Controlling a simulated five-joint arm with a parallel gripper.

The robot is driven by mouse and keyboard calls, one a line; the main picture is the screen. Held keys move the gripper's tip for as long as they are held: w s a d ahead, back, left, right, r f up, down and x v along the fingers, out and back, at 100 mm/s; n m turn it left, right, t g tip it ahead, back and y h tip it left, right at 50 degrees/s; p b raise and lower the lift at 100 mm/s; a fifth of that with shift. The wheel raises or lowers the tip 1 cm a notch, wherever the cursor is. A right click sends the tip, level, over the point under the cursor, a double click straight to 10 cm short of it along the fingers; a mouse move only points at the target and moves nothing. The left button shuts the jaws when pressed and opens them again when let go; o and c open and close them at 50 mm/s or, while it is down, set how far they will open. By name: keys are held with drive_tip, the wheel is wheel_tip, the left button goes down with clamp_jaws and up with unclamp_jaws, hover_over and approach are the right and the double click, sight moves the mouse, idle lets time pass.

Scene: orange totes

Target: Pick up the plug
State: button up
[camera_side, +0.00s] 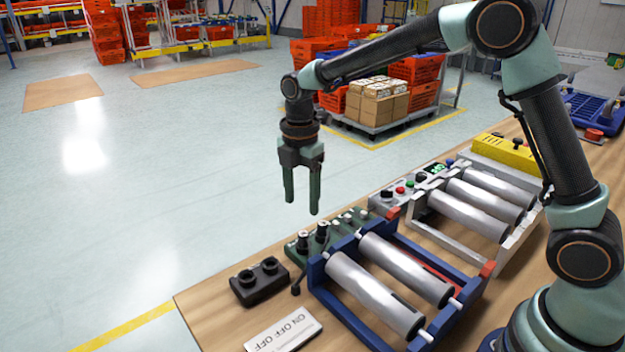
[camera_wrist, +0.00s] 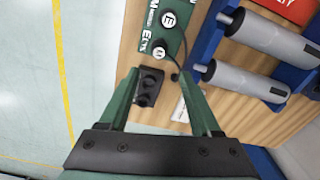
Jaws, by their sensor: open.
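My gripper (camera_side: 301,206) is open and empty, pointing down, high above the front part of the table. Its two green fingers also show in the wrist view (camera_wrist: 160,74), spread apart. A thin dark cable by the green board (camera_side: 301,257) ends in a small black piece, which looks like the plug (camera_side: 296,289), on the wood. In the wrist view this cable end (camera_wrist: 175,77) shows near the right fingertip, well below it. A black block with two round sockets (camera_side: 259,281) lies left of it; in the wrist view the block (camera_wrist: 148,87) appears between the fingers.
A blue roller frame (camera_side: 318,284) stands close to the right of the cable end. A white label plate (camera_side: 283,331) lies in front. A grey roller unit (camera_side: 480,255) and yellow box (camera_side: 507,152) stand farther back. The table's left edge is near the black block.

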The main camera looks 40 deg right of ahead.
sight(303, 233)
drive_tip(key=f, duration=0.9)
drive_tip(key=shift+w+d+f, duration=0.15)
drive_tip(key=shift+d+f, duration=0.1)
clamp_jaws()
